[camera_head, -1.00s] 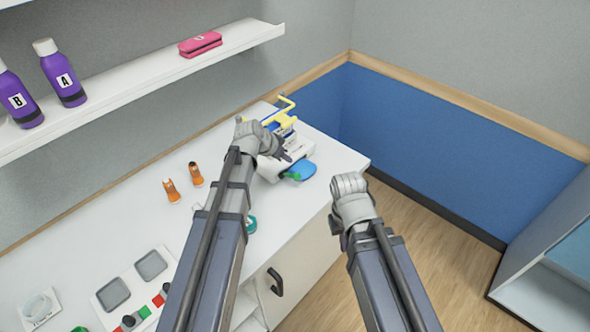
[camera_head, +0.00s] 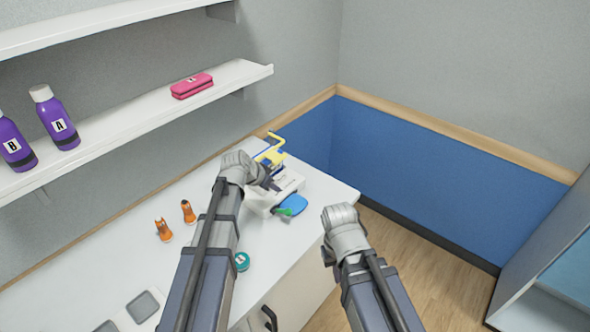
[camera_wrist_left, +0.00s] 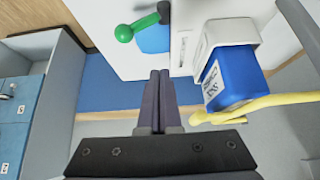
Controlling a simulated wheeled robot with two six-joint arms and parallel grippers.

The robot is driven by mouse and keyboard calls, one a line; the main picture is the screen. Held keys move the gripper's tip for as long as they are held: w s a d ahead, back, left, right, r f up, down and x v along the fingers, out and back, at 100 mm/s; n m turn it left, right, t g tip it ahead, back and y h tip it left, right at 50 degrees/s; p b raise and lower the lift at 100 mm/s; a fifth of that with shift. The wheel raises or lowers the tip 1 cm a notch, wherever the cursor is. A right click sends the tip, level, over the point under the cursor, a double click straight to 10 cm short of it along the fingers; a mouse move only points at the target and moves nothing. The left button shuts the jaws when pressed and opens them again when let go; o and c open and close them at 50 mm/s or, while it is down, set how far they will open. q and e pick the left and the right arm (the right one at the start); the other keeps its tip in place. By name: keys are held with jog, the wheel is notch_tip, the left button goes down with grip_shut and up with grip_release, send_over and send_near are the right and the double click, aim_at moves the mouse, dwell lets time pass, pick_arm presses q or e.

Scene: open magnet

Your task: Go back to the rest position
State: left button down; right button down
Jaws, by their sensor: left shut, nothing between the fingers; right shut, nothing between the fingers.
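My left gripper (camera_head: 270,183) is over the far end of the white counter, in front of a white device with blue and yellow parts (camera_head: 277,158). In the left wrist view its fingers (camera_wrist_left: 160,98) are closed together with nothing between them. The device's blue block (camera_wrist_left: 232,80) and yellow bar (camera_wrist_left: 245,108) show to the right of the fingers, apart from them. My right arm's wrist (camera_head: 343,228) is beyond the counter's right edge, over the floor. The right fingers are hidden behind the wrist in the head view.
Two orange figures (camera_head: 187,211) and a teal round item (camera_head: 241,261) stand on the counter (camera_head: 120,270). Purple bottles (camera_head: 55,118) and a pink case (camera_head: 192,86) are on the wall shelf. A blue pad with a green knob (camera_head: 291,206) is beside the device. A cabinet is at right.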

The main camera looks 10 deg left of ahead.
pick_arm(q)
jog(key=s+d+f+n+g+y+b, duration=0.1)
jog(key=s+d+f+g, duration=0.1)
jog(key=s, duration=0.6)
jog(key=s+d+f+n+g+y+b, duration=0.1)
jog(key=s+d, duration=0.3)
jog(key=s, duration=0.5)
jog(key=s+d+f+g+y+b, duration=0.1)
jog(key=s+d+f+g+y, duration=0.2)
jog(key=s, duration=0.6)
jog(key=shift+d+f+n+g, duration=0.15)
jog(key=shift+f+n+g, duration=0.15)
jog(key=shift+f+n, duration=0.15)
